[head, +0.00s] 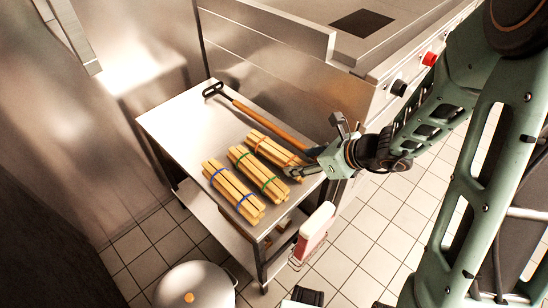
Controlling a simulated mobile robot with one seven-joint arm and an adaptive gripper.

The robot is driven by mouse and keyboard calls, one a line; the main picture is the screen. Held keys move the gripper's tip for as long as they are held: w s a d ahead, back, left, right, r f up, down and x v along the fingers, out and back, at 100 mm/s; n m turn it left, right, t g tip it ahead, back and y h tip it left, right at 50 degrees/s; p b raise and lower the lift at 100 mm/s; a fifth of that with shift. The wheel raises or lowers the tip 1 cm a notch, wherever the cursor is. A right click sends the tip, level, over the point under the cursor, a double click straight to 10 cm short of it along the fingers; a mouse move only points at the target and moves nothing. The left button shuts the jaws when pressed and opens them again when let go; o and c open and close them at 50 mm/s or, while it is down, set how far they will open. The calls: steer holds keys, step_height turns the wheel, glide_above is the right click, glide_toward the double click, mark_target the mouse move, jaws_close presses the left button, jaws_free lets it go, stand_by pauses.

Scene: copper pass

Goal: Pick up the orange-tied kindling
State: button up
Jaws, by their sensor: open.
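Three bundles of split kindling lie side by side on a steel table. The orange-tied kindling (272,147) is the rightmost, with an orange band round its middle. The green-tied kindling (258,174) lies just left of it, and the blue-tied kindling (233,191) is farthest left. My gripper (318,150) is open and empty at the table's right edge, by the near right end of the orange-tied bundle. One finger overlaps that end in the picture; the other is raised away from it. I cannot tell whether the finger touches the wood.
A long wooden-handled tool with a black head (213,90) lies behind the bundles, its handle running toward my gripper. The steel table (172,122) is bare at its left. A steel range stands behind. A red and white container (316,232) and a lidded pot (196,286) are near.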

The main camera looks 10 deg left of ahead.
mark_target(292, 159)
steer(key=b+x, duration=0.1)
steer(key=x, duration=0.2)
steer(key=b+x, duration=0.1)
steer(key=x, duration=0.2)
steer(key=shift+w+a+r, duration=0.1)
steer(key=shift+w+a, duration=0.15)
steer(key=shift+w, duration=0.05)
steer(key=shift+c, duration=0.6)
steer(key=c, duration=1)
steer(key=shift+r, duration=0.1)
steer(key=shift+c, duration=0.2)
steer(key=shift+r, duration=0.1)
